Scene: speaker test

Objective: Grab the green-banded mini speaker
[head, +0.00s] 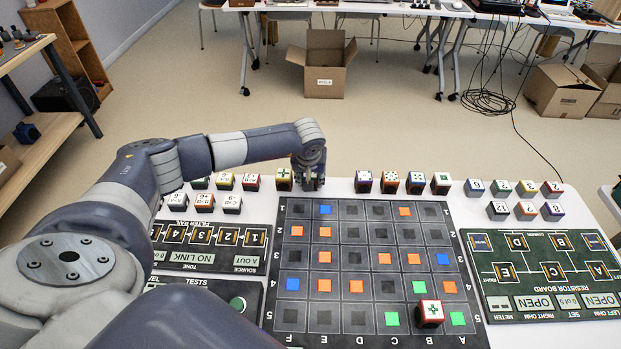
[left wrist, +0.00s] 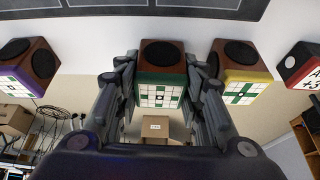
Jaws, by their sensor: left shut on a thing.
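The green-banded mini speaker (left wrist: 161,56) is a brown cube with a round dark cone on top and a white patterned face below a green band. In the left wrist view it sits between the two fingers of my left gripper (left wrist: 161,85), which is shut on it. In the head view my left gripper (head: 308,180) points down at the back row, and its fingers hide most of the speaker. I cannot tell whether the speaker touches the table. My right gripper is not in view.
A yellow-banded speaker (head: 284,180) stands close on the left, a purple-banded one (head: 363,182) further right. Several more cubes line the back row. A red-banded cube (head: 430,313) stands on the dark grid board (head: 366,333). A resistor board (head: 545,270) lies right.

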